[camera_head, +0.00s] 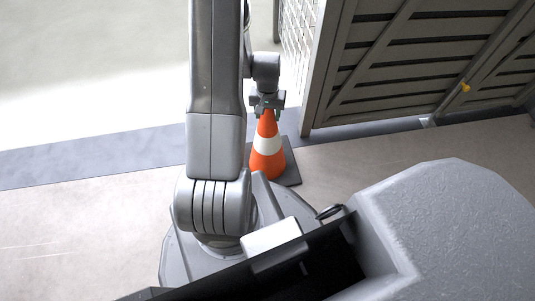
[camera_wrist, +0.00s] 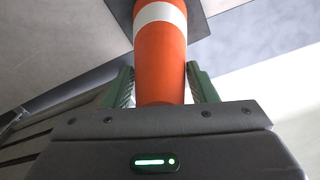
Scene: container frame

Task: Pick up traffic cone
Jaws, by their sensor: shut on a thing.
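The traffic cone (camera_head: 266,146) is orange with a white band and a dark square base. It stands upright in the head view, beyond my arm's base. My gripper (camera_head: 267,106) is at the cone's tip, above it. In the wrist view the cone (camera_wrist: 161,55) runs down between the green fingers of my gripper (camera_wrist: 160,88), one on each side, and they are shut on its upper part. Whether the cone's base touches the floor is hard to tell. My arm hides part of the area left of the cone.
A container-like wall with slatted panels (camera_head: 400,70) stands at the right, with a mesh panel (camera_head: 297,35) at its left end. A grey strip (camera_head: 100,155) crosses the floor. Open floor (camera_head: 80,220) lies to the left.

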